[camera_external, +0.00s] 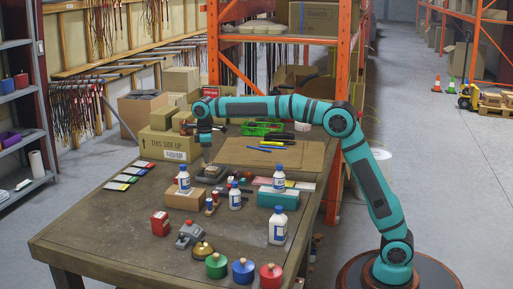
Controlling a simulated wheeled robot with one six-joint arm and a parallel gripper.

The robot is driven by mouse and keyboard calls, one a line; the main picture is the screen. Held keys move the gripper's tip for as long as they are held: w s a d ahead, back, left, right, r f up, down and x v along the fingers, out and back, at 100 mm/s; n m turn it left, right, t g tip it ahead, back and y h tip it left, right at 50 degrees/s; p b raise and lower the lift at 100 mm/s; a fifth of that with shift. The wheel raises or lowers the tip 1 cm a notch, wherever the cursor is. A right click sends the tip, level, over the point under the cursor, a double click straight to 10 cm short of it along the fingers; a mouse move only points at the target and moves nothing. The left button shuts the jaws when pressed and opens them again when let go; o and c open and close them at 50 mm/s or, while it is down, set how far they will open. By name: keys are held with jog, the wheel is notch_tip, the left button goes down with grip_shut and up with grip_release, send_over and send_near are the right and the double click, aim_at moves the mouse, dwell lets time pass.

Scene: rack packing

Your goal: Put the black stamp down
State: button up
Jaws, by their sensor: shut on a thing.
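My gripper (206,151) points down over the middle of the wooden table (110,228). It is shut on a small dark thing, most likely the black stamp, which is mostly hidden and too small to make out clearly. Just below the fingers lies a flat dark grey item (213,174), perhaps a pad or tray. I cannot tell whether the held thing touches it.
White bottles (278,228) with blue caps, a brown box (184,200), a teal box (278,198), a red box (160,224) and colored pots (243,271) crowd the near side. A brown board (310,155) and green basket (262,127) lie behind. The table's left front is clear.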

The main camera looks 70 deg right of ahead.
jog(key=s+d+m, duration=0.2)
jog(key=d, duration=1.4)
jog(key=s+d+m, duration=0.3)
jog(key=d, duration=1.2)
jog(key=s+d+m, duration=0.2)
jog(key=d, duration=1.4)
jog(key=s+d+m, duration=0.4)
jog(key=s+d, duration=1.2)
jog(key=d, duration=0.2)
jog(key=s+d+m, duration=0.3)
jog(key=s+d, duration=1.3)
jog(key=d, duration=0.3)
notch_tip(320, 180, down, 11)
jog(key=shift+r, duration=0.2)
jog(key=o, duration=0.9)
jog(key=shift+f, duration=0.1)
jog(key=shift+o, duration=0.4)
